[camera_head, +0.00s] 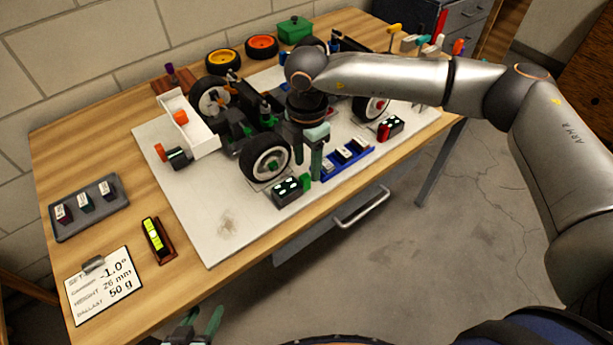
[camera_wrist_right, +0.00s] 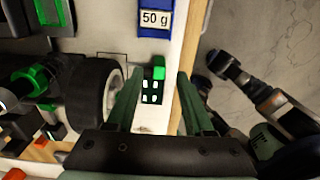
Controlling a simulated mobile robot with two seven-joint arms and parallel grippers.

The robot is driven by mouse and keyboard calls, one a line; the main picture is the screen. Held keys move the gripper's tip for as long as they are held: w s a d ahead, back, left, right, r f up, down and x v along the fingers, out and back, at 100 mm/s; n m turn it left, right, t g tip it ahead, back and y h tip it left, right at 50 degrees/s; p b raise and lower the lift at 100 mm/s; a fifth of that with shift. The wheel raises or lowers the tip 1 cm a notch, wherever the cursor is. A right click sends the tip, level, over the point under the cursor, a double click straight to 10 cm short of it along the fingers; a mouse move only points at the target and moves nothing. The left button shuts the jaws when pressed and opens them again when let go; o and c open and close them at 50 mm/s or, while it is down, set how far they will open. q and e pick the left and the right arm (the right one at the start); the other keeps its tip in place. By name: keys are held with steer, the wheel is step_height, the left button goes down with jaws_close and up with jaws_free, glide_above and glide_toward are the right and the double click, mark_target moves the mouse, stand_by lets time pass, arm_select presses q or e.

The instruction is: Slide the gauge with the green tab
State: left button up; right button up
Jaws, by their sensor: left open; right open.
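The gauge with the green tab (camera_head: 287,190) is a small dark box with lit marks, on the pale board by the car's near front wheel (camera_head: 265,158). Its green tab (camera_head: 305,181) is on its right side. In the right wrist view, the gauge (camera_wrist_right: 152,93) and green tab (camera_wrist_right: 159,73) appear between the fingers of my right gripper (camera_wrist_right: 158,78). That gripper is open, pointing down just behind and right of the gauge in the head view; contact cannot be told. My left gripper (camera_head: 198,326) is open and empty at the bottom edge, away from the gauge.
A blue tray (camera_head: 347,172) with labelled weights is right of the gauge. Another gauge with a red tab (camera_head: 394,126) is farther right. A gauge with an orange tab (camera_head: 178,157) is left. A level (camera_head: 157,240) and notes card (camera_head: 103,284) are near left. The board's front left is clear.

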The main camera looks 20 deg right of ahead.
mark_target(307, 175)
steer(key=shift+f, duration=2.65)
jaws_close()
